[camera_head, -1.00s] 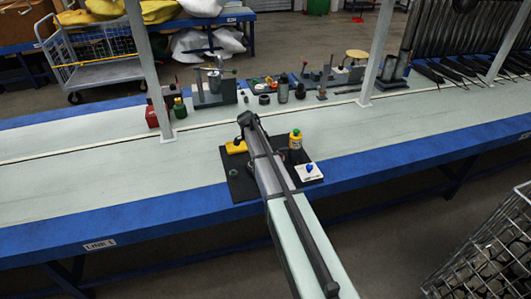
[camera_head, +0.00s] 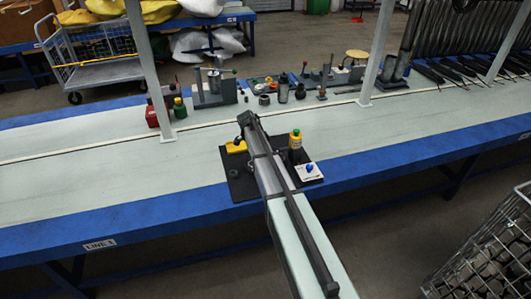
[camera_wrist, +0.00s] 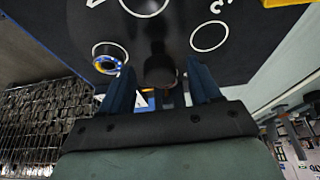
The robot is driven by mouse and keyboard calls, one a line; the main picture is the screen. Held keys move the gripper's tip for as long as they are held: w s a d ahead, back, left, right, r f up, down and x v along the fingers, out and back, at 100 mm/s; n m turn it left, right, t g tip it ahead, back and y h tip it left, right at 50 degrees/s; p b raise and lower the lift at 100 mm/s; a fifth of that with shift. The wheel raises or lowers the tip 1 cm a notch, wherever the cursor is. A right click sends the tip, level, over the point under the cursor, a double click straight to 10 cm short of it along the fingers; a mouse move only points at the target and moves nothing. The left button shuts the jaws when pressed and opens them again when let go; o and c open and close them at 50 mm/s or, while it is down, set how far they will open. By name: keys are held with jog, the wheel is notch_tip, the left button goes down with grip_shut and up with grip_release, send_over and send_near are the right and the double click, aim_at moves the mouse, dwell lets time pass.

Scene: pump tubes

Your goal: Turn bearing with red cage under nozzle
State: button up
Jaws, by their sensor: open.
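My gripper (camera_wrist: 160,74) is open above the black mat (camera_wrist: 255,40). Its two dark blue fingers stand either side of a dark round post-like part (camera_wrist: 160,72), and I cannot tell whether they touch it or whether it is the nozzle. A bearing with a blue and yellow cage (camera_wrist: 108,58) lies left of the fingers in the wrist view. No red cage shows in either view. In the head view my arm hides the middle of the mat (camera_head: 242,190), where a small dark ring (camera_head: 233,171) lies at the left.
White circles (camera_wrist: 210,36) mark the mat. The bench is clear to the left.

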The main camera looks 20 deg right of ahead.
jog(key=v, duration=1.4)
jog(key=shift+s+f, duration=0.1)
jog(key=shift+f, duration=0.1)
